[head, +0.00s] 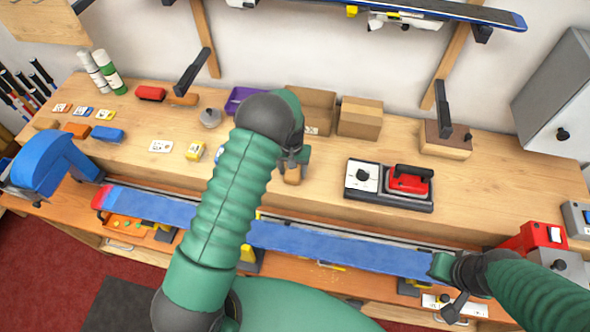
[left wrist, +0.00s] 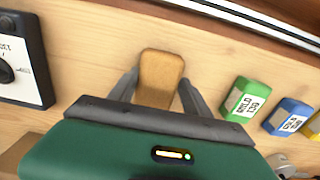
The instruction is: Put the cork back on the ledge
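The cork (head: 292,176) is a small tan-brown block on the pale wooden surface (head: 330,205) behind the blue ski. I take that raised surface to be the ledge. My left gripper (head: 297,160) is over the cork. In the left wrist view the cork (left wrist: 160,72) lies between the two grey fingers of the left gripper (left wrist: 158,88). They are open, one on each side, with a narrow gap at the left. My right gripper (head: 448,280) is at the right end of the ski; its fingers are too hidden to tell their state.
The blue ski (head: 340,246) lies along the bench front. A red waxing iron (head: 408,180) on its base stands right of the cork. Cardboard boxes (head: 360,117) stand behind. Small wax blocks, green (left wrist: 243,98) and blue (left wrist: 288,116), lie beside it.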

